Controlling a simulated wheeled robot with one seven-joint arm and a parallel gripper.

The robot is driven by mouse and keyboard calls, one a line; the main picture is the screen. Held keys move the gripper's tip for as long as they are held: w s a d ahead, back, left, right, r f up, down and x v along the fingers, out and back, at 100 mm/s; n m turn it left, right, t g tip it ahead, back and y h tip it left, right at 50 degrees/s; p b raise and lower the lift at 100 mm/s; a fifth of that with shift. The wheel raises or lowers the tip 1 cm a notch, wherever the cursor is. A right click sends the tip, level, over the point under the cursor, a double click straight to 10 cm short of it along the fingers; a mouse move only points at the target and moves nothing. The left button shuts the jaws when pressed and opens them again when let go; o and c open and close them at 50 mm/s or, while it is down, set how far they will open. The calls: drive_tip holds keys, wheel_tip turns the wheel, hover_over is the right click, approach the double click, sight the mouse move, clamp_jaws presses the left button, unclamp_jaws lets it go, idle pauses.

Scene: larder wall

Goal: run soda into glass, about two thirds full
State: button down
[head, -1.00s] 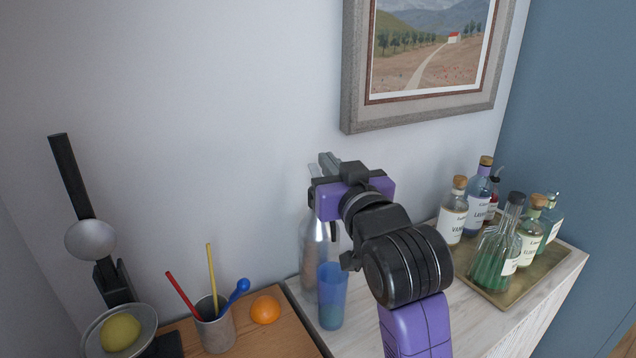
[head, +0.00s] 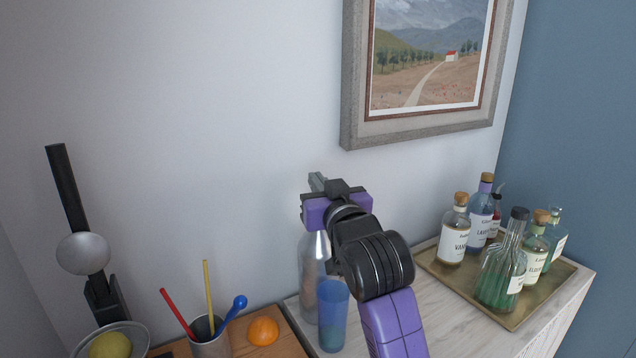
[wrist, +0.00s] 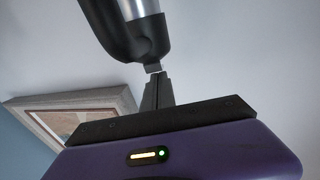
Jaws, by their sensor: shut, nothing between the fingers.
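A silver metal soda siphon (head: 312,267) stands upright on the pale counter against the wall. My gripper (head: 317,181) hides its top in the head view. In the wrist view the siphon's black head (wrist: 140,38) and part of its silver body show at the top. My gripper's fingers (wrist: 155,76) are shut and empty, their tips at or very near a small tip on that head; I cannot tell whether they touch. A blue see-through glass (head: 333,305) stands upright just in front of the siphon. Its bottom looks darker; I cannot tell its fill level.
A brass tray (head: 432,262) with several corked bottles stands to the right on the counter. At left, a wooden board (head: 285,343) holds an orange (head: 263,331) and a cup (head: 211,342) with coloured sticks. A black press (head: 70,190) stands farther left. A framed picture (head: 350,130) hangs above.

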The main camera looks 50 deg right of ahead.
drive_tip(key=shift+d+r+p, duration=0.1)
drive_tip(key=shift+r+p, duration=0.15)
drive_tip(key=shift+p, duration=0.9)
drive_tip(key=shift+w+g+p, duration=0.1)
drive_tip(key=shift+g+p, duration=0.2)
drive_tip(key=shift+p, duration=0.25)
drive_tip(key=shift+w+g+y+p, duration=0.1)
drive_tip(key=shift+g+y+p, duration=0.3)
drive_tip(key=shift+p, duration=0.85)
drive_tip(key=shift+w+f+g+p, duration=0.1)
drive_tip(key=shift+f+g+p, duration=0.15)
drive_tip(key=shift+p, duration=0.6)
drive_tip(key=shift+w+d+f, duration=0.1)
drive_tip(key=shift+d+f, duration=0.05)
drive_tip(key=shift+f, duration=0.25)
idle(2.3)
